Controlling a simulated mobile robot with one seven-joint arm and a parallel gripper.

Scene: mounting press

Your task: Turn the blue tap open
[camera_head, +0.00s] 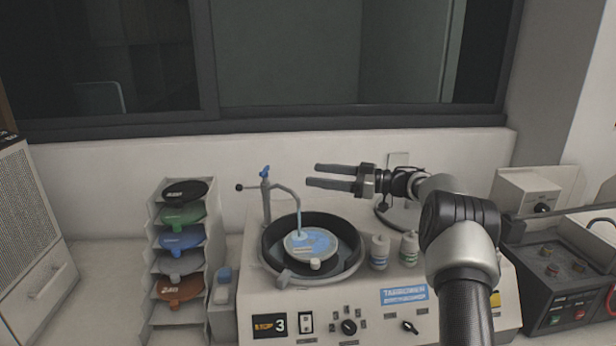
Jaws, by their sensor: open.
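The blue tap (265,171) is a small blue handle on top of a thin grey upright pipe, at the back left of the machine's round bowl (352,262). A curved spout (289,190) runs from the pipe over the bowl. A thin pale blue line hangs below the spout tip; I cannot tell for sure that it is water. My gripper (312,175) is open and empty, with its fingers pointing left. Its fingertips are to the right of the tap, at about the same picture height and apart from it.
A grey disc with blue patches (308,242) lies in the bowl. Two small bottles (379,252) stand right of it. A rack of coloured discs (181,240) stands left. A dark control box (560,270) is at right. A wall and window are behind.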

